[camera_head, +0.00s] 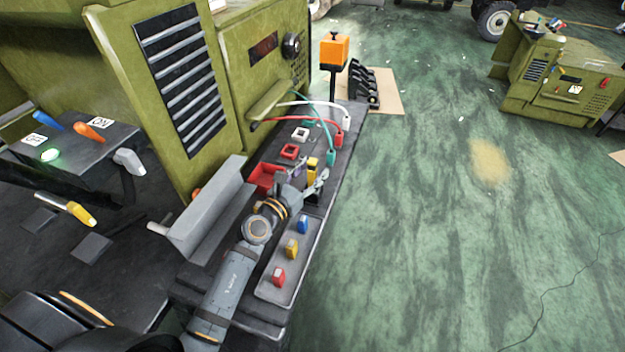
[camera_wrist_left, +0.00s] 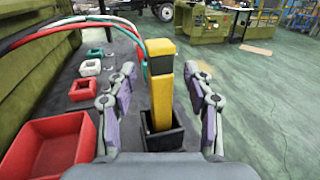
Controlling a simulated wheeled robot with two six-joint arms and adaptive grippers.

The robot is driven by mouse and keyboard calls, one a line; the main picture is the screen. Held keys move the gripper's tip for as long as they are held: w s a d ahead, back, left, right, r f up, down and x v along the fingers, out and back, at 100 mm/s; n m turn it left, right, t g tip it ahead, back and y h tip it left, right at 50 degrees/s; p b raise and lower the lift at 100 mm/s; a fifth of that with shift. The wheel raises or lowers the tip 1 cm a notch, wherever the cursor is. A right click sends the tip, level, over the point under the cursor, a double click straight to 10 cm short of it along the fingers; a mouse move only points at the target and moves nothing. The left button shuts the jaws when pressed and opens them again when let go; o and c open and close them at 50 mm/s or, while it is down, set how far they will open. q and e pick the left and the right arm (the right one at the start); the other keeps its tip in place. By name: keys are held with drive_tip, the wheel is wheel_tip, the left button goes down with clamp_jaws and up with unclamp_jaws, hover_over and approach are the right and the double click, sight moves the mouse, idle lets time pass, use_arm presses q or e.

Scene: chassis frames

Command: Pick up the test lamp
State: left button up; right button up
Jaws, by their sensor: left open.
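Gaps show between the fingers and the lamp, so nothing is held. The lamp's foot is hidden inside the holder. My right gripper is not in view.
A red bin (camera_wrist_left: 42,150) stands left of the gripper. Red, white and green square sockets line the bench, with coloured cables (camera_head: 318,104) beyond. A grey tray (camera_head: 309,262) with red, yellow and blue pieces lies nearer.

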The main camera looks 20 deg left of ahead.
use_arm(q)
drive_tip(key=shift+w+d, duration=0.1)
drive_tip(key=shift+w, duration=0.35)
drive_tip(key=shift+s, duration=0.15)
drive_tip(key=shift+c, duration=0.6)
drive_tip(key=c, duration=0.9)
clamp_jaws()
drive_tip(key=shift+r, duration=0.1)
